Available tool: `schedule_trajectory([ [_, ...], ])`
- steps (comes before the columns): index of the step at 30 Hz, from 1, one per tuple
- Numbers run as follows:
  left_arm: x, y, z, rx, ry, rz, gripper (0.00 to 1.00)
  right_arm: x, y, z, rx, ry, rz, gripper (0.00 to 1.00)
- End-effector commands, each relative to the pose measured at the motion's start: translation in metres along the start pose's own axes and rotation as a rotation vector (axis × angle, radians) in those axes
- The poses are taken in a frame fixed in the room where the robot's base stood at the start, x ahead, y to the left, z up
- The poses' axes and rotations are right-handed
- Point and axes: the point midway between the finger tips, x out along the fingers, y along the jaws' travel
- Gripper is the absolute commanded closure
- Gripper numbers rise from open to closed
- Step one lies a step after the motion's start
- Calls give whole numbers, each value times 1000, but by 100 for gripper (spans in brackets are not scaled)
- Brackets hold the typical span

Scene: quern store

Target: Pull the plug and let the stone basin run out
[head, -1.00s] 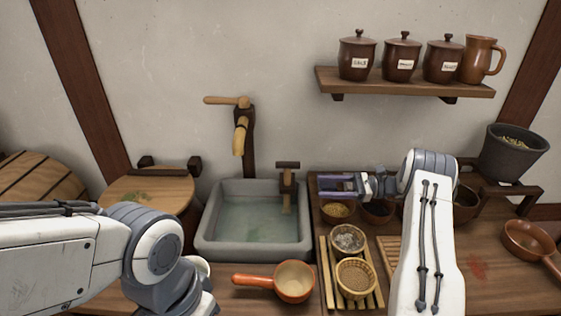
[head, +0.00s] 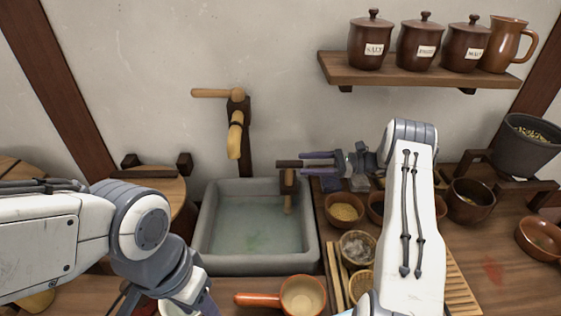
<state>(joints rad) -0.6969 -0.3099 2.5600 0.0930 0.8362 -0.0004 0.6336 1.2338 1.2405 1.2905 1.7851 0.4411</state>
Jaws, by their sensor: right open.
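The grey stone basin (head: 209,222) holds greenish water (head: 250,225). At its right side stands a dark wooden T-shaped plug (head: 288,178), with a paler lower stem reaching down toward the water. A wooden spout with a tap handle (head: 236,125) rises behind the basin. My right gripper (head: 302,163) is open, its purple fingers pointing left, with the tips close by the plug's crossbar; I cannot tell whether they touch it. My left gripper (head: 207,304) is at the bottom edge, mostly cut off, over a pale vessel, so its jaws cannot be read.
An orange-handled pan (head: 302,295) stands in front of the basin. Small bowls, one of grain (head: 344,211), stand to its right, partly behind my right arm. A shelf (head: 420,76) with lidded jars and a jug hangs above. A grey tub (head: 527,146) is far right.

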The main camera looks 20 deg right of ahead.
Motion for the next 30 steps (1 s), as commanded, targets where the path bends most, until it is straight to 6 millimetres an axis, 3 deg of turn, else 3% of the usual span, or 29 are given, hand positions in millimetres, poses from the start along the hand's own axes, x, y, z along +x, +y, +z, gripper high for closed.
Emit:
schedule_trajectory([
  [6, -12, 1, -1, 0, 0, 0, 50, 44, 0, 3, 1, -2, 3, 39],
  [12, -17, 1, -1, 0, 0, 0, 50, 72, 0, 2, 0, -1, 3, 39],
  [24, -18, 1, -1, 0, 0, 0, 50, 82, 0, 0, 0, -1, 2, 39],
  [25, -18, 1, -1, 0, 0, 0, 50, 82, 0, 0, 0, -1, 2, 43],
  [29, -18, 1, -1, 0, 0, 0, 50, 82, 0, 0, -1, -1, 2, 93],
  [30, -18, 1, -1, 0, 0, 0, 50, 82, 0, 0, -1, -1, 2, 100],
])
